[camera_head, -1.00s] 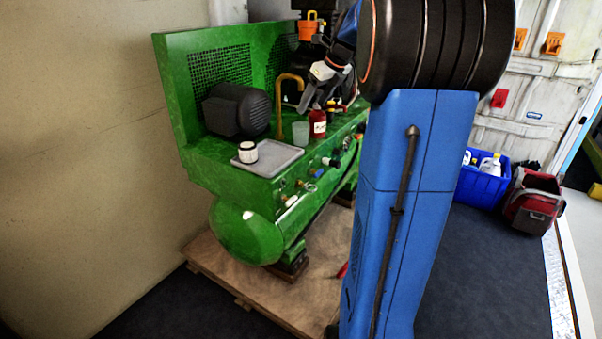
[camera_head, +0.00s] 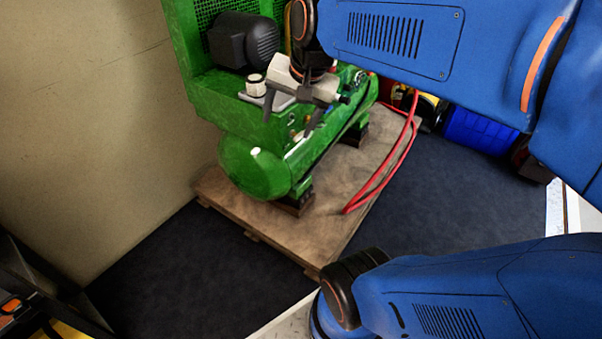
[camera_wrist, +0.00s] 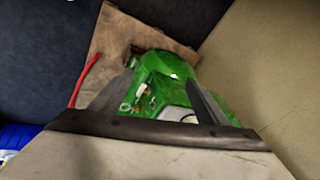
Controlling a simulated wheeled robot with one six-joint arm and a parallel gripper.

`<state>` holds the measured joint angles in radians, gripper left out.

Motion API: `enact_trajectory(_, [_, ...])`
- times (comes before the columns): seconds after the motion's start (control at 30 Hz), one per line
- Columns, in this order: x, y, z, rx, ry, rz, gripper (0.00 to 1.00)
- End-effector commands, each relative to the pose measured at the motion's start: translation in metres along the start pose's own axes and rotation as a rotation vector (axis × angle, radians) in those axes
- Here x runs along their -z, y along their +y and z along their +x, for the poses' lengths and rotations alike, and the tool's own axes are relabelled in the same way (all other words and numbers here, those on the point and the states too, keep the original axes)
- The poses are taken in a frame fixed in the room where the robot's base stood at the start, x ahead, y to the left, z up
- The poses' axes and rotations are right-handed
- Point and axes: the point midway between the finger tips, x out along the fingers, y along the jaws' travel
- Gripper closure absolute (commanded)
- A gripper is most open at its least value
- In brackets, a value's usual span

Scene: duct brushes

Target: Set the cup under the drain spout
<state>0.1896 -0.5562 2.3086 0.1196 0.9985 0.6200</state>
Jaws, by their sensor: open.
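My gripper (camera_head: 288,126) is open and empty, in front of the green compressor (camera_head: 262,165), fingers pointing down. In the wrist view its two fingers (camera_wrist: 160,76) stand apart with the green compressor (camera_wrist: 165,72) between and beyond them. The cup cannot be made out now; my gripper and arm cover the part of the compressor deck where a pale translucent cup showed earlier. The bent yellow pipe seen there earlier is also mostly hidden, and I cannot tell the drain spout for certain.
A white jar (camera_head: 256,86) stands by a grey tray (camera_head: 282,102), partly behind my gripper. A dark motor (camera_head: 243,41) sits behind. A red hose (camera_head: 378,183) loops over the wooden pallet (camera_head: 235,208). A blue crate (camera_head: 478,132) is at right. Dark floor in front is clear.

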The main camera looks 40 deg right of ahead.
Motion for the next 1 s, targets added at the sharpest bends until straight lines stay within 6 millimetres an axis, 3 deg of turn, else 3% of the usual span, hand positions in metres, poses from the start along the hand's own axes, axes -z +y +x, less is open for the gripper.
enact_trajectory(0.03, [-0.02, 0.008, 0.002, 0.001, 0.002, -0.116, 0.31])
enact_trajectory(0.2, [-0.069, 0.038, 0.015, -0.01, 0.011, -0.508, 0.31])
enact_trajectory(0.4, [-0.099, 0.062, 0.026, -0.018, 0.019, -0.796, 0.31])
enact_trajectory(1.0, [-0.105, 0.068, 0.029, -0.021, 0.02, -0.865, 0.31])
